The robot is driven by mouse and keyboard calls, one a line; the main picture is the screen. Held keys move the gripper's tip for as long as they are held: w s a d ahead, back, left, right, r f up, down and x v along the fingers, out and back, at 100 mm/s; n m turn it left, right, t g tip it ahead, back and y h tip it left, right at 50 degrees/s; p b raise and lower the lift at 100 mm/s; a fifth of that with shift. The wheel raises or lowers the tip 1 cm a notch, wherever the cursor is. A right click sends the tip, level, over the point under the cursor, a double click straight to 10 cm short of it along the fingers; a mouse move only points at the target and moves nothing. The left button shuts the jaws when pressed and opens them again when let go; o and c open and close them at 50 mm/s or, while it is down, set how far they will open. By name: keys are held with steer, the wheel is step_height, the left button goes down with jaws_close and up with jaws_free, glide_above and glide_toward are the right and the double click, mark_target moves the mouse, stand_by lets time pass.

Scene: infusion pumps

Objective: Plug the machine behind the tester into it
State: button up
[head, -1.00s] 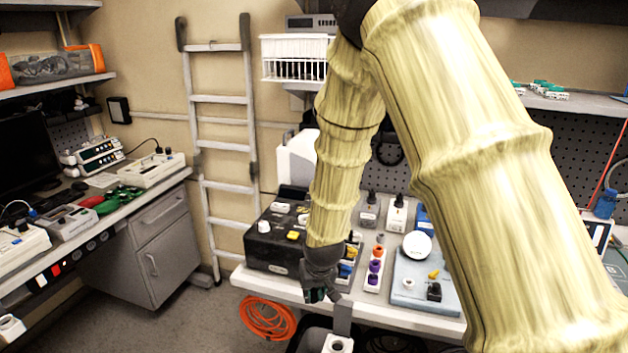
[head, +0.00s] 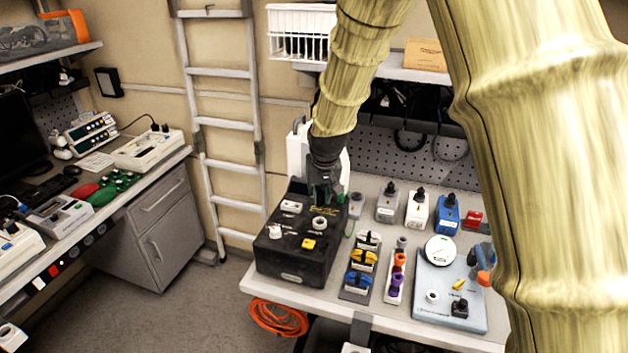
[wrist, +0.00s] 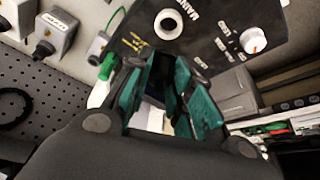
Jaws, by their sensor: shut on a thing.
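The tester appears to be the black box (head: 292,255) at the left end of the white table, with a round socket, a yellow button and a white knob on top. Its top panel (wrist: 215,28) fills the upper wrist view, with the round socket (wrist: 168,25) near the fingers. A white upright body (head: 298,150) stands behind it, partly hidden by my arm; I cannot tell if it is the machine. My gripper (head: 325,190) is above the box's back part. Its teal fingers (wrist: 166,98) are shut on a dark thing (wrist: 160,72), mostly hidden between them.
Grey, white and blue plug boxes (head: 418,210) stand to the right at the back. Yellow and blue connectors (head: 360,268) and a light-blue scale (head: 448,290) sit in front. A green connector (wrist: 106,68) is close beside the fingers. An orange cable coil (head: 277,318) hangs below the table edge.

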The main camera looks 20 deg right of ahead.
mark_target(321, 205)
steer(key=shift+w+a+f, duration=0.1)
steer(key=shift+w+a, duration=0.05)
steer(key=shift+s+f+b, duration=0.2)
steer(key=shift+s+b, duration=0.65)
steer(key=shift+s, duration=0.35)
steer(key=b+x, duration=0.1)
steer(key=x, duration=0.2)
steer(key=shift+w+f, duration=0.15)
steer(key=shift+f, duration=0.05)
steer(key=shift+w, duration=0.4)
steer(key=shift+s+r, duration=0.35)
steer(key=shift+s, duration=0.55)
steer(key=shift+w+f, duration=0.45)
steer(key=shift+w, duration=0.1)
steer(key=shift+s+r, duration=0.25)
steer(key=shift+s, duration=0.1)
steer(key=shift+w+f, duration=0.15)
steer(key=shift+w, duration=0.05)
steer(key=shift+s, duration=0.1)
steer(key=shift+f, duration=1.05)
